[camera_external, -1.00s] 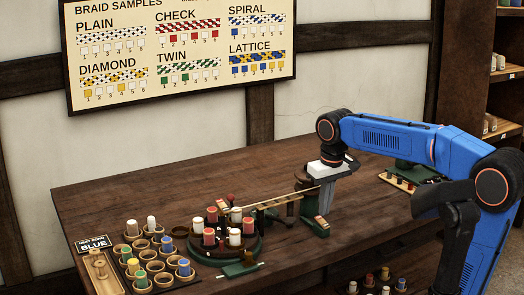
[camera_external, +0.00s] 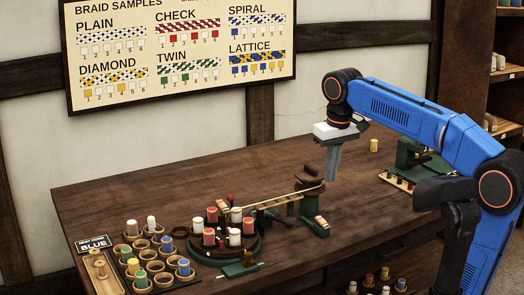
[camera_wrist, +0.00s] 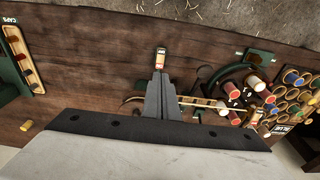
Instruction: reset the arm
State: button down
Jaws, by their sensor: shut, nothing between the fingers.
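My gripper (camera_external: 332,165) is raised above the right part of the wooden bench (camera_external: 120,190), fingers pointing down and closed together with nothing between them. In the wrist view the fingers (camera_wrist: 161,95) lie side by side over the bench. Below my gripper stands the green braiding stand with a round wooden top (camera_external: 309,172). A braid strip (camera_external: 275,200) runs from it to the round carrier with red and white bobbins (camera_external: 235,237).
A rack of coloured bobbins (camera_external: 155,262) and a "BLUE" card (camera_external: 94,246) are at the left. A green device (camera_external: 415,157) with a cap tray stands at the right. A yellow bobbin (camera_external: 374,145) stands near the back edge. The bench's middle back is clear.

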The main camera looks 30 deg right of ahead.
jog(key=s+d+f+t, duration=0.1)
jog(key=s+d+f, duration=0.2)
jog(key=s+f, duration=0.7)
jog(key=s+d+f+t, duration=0.2)
jog(key=s+d+f, duration=0.2)
jog(key=s+f, duration=0.6)
notch_tip(320, 180, down, 6)
jog(key=shift+r, duration=0.15)
